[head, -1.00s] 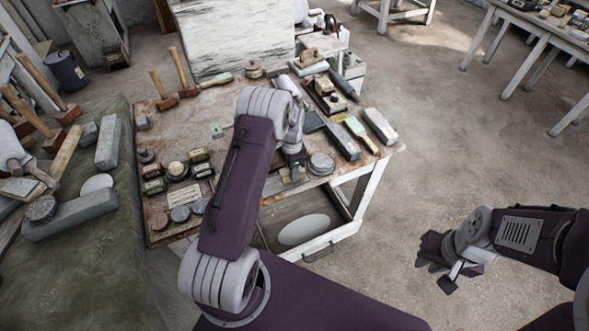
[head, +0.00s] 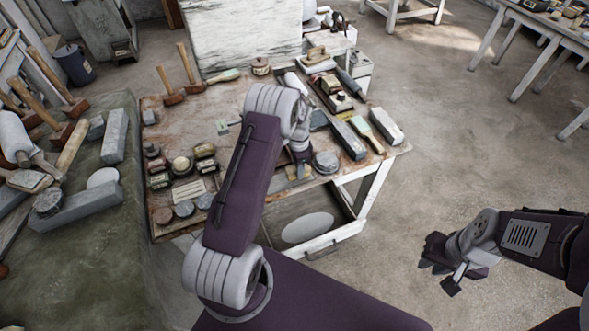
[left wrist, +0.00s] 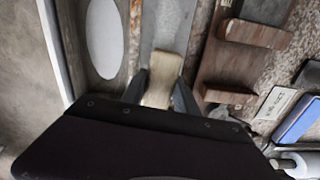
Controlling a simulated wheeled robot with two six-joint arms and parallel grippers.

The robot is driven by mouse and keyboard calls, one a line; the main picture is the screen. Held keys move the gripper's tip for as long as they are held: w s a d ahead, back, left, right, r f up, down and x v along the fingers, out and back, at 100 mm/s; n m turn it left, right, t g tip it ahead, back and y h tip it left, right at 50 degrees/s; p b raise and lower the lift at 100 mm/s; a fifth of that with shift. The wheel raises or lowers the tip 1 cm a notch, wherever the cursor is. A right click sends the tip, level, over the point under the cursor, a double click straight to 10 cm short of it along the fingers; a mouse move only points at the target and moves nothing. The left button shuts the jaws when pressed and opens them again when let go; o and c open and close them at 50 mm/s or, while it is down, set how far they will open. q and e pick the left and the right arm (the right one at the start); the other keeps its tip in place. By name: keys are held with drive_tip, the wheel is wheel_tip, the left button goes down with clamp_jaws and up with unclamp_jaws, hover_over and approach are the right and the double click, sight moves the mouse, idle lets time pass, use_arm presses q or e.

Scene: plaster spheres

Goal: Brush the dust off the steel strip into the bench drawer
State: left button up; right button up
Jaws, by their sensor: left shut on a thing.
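My left gripper (left wrist: 160,92) is shut on a pale beige piece, seemingly the brush (left wrist: 163,78), in the left wrist view. The brush's far end lies over a grey strip, likely the steel strip (left wrist: 170,22), beside the bench's pale edge. Whether bristles touch it I cannot tell. In the head view my left gripper (head: 299,172) is low over the bench's front edge, partly hidden by my arm. The bench drawer (head: 343,232) is pulled open below, with a white oval (head: 307,227) in it; the oval also shows in the left wrist view (left wrist: 102,38). My right gripper (head: 441,268) is open and empty.
The bench top (head: 222,103) is crowded with mallets (head: 192,78), round tins (head: 326,162), blocks (head: 386,126) and a green-handled brush (head: 367,135). A green-grey surface (head: 115,215) with stone blocks stands at left.

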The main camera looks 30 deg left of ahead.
use_arm(q)
drive_tip(key=shift+w+d+b, duration=0.3)
drive_tip(key=shift+w+d, duration=0.45)
drive_tip(key=shift+d, duration=0.05)
drive_tip(key=shift+s+a+r+p, duration=0.1)
drive_tip(key=shift+s+a+p, duration=0.25)
drive_tip(key=shift+s+a, duration=1.2)
drive_tip(key=shift+a, duration=0.1)
drive_tip(key=shift+w+d+r+p, duration=0.5)
drive_tip(key=shift+w+d+r, duration=0.1)
drive_tip(key=shift+w+d, duration=0.25)
drive_tip(key=shift+f, duration=0.2)
drive_tip(key=shift+f+b, duration=0.6)
